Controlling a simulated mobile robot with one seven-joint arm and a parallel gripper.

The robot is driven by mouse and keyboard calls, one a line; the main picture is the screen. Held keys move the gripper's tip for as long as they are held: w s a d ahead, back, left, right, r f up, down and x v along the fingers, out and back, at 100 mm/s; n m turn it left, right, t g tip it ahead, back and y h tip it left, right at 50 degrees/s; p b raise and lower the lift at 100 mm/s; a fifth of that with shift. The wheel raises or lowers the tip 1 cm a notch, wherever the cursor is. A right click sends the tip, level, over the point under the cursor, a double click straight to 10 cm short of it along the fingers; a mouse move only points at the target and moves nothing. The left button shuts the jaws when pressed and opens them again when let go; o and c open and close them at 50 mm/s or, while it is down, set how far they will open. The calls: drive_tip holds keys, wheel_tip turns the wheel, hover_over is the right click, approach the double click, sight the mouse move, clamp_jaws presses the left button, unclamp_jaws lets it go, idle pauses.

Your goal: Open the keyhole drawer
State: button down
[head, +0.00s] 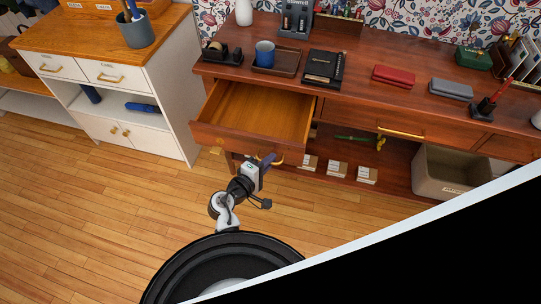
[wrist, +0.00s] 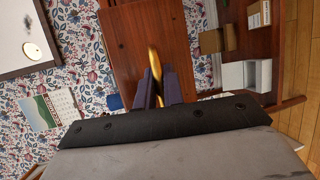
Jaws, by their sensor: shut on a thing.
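The wooden drawer (head: 262,112) at the left end of the desk stands pulled well out, and its inside looks empty. Its front panel also shows in the wrist view (wrist: 128,35). My gripper (head: 268,161) is at the lower right of the drawer front. In the wrist view its dark fingers (wrist: 158,86) are shut around the brass handle (wrist: 154,62) of this drawer. Part of the handle is hidden between the fingers.
The desk (head: 360,96) holds a blue mug (head: 265,53) on a tray, a black notebook (head: 324,68) and red and grey cases. A white cabinet (head: 120,100) stands left. Below the desk are small boxes (head: 338,169) and a bin (head: 455,172). The floor at left is clear.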

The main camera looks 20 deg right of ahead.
drive_tip(key=shift+s+a, duration=0.3)
drive_tip(key=shift+s, duration=0.05)
drive_tip(key=c, duration=1.5)
unclamp_jaws()
drive_tip(key=shift+s+a, duration=0.15)
